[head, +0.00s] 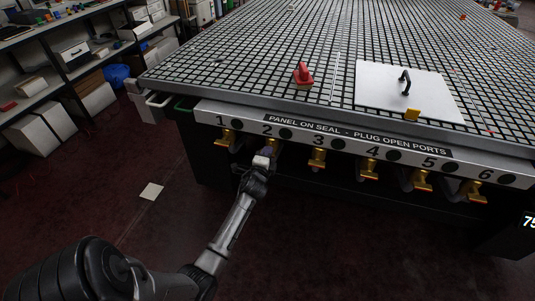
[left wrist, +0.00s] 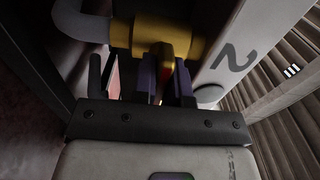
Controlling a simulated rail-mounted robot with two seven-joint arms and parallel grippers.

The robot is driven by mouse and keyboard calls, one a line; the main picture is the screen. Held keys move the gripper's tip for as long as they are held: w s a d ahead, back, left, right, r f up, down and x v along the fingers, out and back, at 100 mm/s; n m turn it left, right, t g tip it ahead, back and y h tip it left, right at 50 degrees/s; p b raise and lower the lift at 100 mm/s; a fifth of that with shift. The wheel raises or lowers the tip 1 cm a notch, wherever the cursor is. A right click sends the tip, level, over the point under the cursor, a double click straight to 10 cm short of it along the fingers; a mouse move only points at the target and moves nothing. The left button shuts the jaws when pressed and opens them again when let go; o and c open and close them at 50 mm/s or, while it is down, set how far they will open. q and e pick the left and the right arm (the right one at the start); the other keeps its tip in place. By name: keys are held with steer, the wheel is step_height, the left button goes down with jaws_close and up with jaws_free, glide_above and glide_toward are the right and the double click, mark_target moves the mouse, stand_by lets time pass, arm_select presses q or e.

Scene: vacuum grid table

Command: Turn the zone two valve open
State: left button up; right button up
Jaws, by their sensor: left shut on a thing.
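The zone two valve (head: 274,143) is a yellow valve under the black "2" on the table's front rail. My left gripper (head: 267,152) reaches it from below and hides part of it. In the left wrist view, the yellow valve body (left wrist: 150,35) lies across the top, beside the "2". My left gripper's dark fingers (left wrist: 168,85) are shut on the valve's thin red-and-yellow handle (left wrist: 171,62), with one finger on each side. The handle's exact angle is hard to tell. My right gripper is in neither view.
Similar yellow valves hang under the other numbers, with the zone one valve (head: 226,138) and zone three valve (head: 318,157) close by. The gridded table (head: 230,65) bears a white panel (head: 430,88) with a black handle and a red object (head: 303,74). Floor (head: 110,190) left of the table is mostly clear.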

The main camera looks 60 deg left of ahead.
arm_select(q)
jaws_close()
steer(key=n+p, duration=0.2)
steer(key=n, duration=0.1)
steer(key=shift+r+n, duration=0.15)
steer(key=shift+n, duration=0.25)
steer(key=n+p, duration=0.3)
steer(key=n, duration=0.2)
steer(key=shift+n+p, duration=0.3)
steer(key=shift+p, duration=0.05)
steer(key=n+p, duration=0.2)
steer(key=n, duration=0.2)
steer(key=shift+p, duration=0.4)
steer(key=shift+n+p, duration=1)
steer(key=shift+n, duration=1.4)
steer(key=o, duration=0.6)
jaws_free()
